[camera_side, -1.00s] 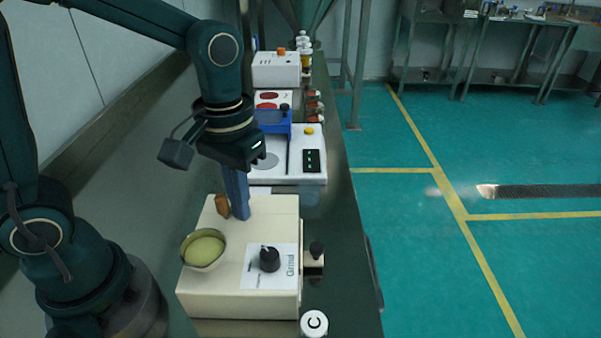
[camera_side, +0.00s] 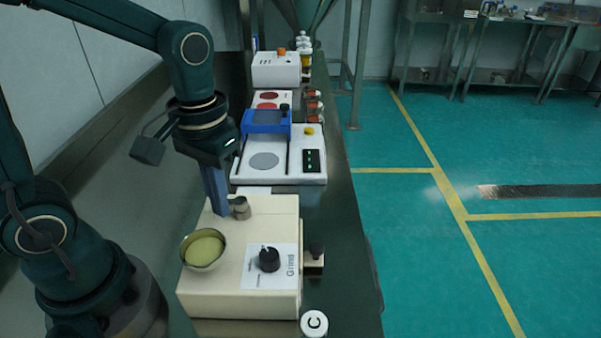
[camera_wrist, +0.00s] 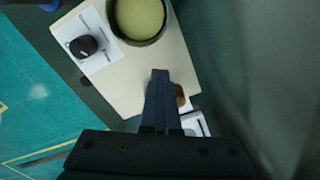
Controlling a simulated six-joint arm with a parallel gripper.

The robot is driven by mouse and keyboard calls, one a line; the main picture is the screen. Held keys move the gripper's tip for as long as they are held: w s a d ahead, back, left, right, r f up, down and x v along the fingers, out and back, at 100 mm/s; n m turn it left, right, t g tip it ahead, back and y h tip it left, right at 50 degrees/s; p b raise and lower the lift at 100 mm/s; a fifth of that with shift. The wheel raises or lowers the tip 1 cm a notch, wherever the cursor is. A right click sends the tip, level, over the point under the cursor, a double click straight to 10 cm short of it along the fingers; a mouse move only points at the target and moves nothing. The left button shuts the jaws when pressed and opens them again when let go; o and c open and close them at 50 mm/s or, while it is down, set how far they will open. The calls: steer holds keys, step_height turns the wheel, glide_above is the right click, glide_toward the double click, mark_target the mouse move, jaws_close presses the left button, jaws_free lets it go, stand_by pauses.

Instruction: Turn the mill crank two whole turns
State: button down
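The mill is a cream box (camera_side: 205,291) with a bowl of yellow-green material (camera_side: 204,249) and a black dial (camera_side: 269,259) on a white label that reads "Grind". A short grey-beige cylinder (camera_side: 241,208) stands on its top at the back, apparently part of the crank. My gripper (camera_side: 219,208) reaches down just left of this cylinder, its blue fingers together. In the wrist view the fingers (camera_wrist: 158,90) also look closed. A brown piece (camera_wrist: 181,95), apparently the crank handle, shows just right of them. It is hidden in the side view, and contact is not clear.
A white round piece marked C (camera_side: 314,323) lies at the front. Behind the mill stands a white device with a blue frame (camera_side: 267,121), and a white box (camera_side: 276,71) beyond it.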

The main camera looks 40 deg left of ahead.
steer(key=shift+w+a, duration=0.65)
steer(key=shift+a, duration=0.2)
steer(key=shift+w+a, duration=0.6)
steer(key=shift+a, duration=0.2)
steer(key=shift+w+d, duration=0.25)
steer(key=shift+w, duration=0.55)
steer(key=shift+w+d, duration=0.2)
steer(key=shift+w, duration=0.6)
steer(key=shift+w+d, duration=0.1)
steer(key=shift+w, duration=0.15)
steer(key=shift+w+d, duration=0.2)
steer(key=shift+d, duration=1.85)
steer(key=shift+s+d, duration=0.5)
steer(key=shift+s, duration=0.35)
steer(key=shift+s+d, duration=0.45)
steer(key=shift+s, duration=0.35)
steer(key=shift+s+a, duration=0.1)
